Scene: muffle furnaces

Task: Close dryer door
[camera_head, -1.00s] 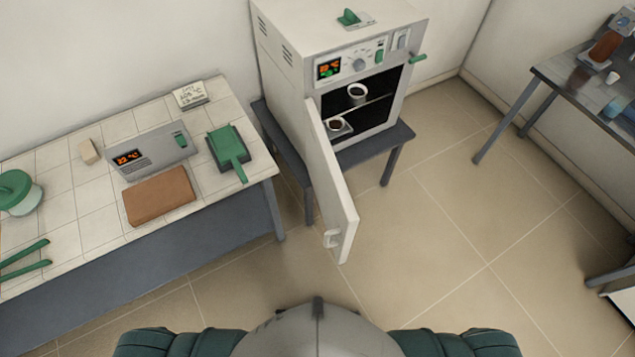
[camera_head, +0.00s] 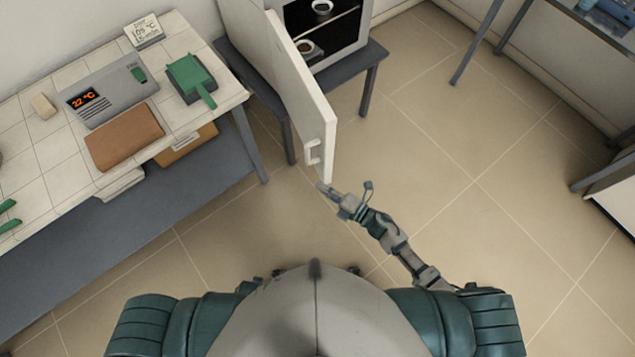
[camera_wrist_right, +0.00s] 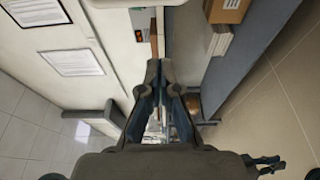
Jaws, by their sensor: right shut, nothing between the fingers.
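The dryer (camera_head: 370,15) stands at the top of the head view, partly cut off. Its white door (camera_head: 290,85) is swung wide open toward me, with a handle (camera_head: 313,152) near its lower free end. Two small cups, an upper one (camera_head: 322,7) and a lower one (camera_head: 306,47), stand inside on shelves. My right gripper (camera_head: 322,187) is shut and empty, just below the door's free end; I cannot tell whether it touches the door. It also shows in the right wrist view (camera_wrist_right: 153,66). My left gripper is not in view.
The dryer stands on a dark table (camera_head: 366,62). Another table (camera_head: 600,30) is at the upper right. The floor (camera_head: 450,190) between is clear.

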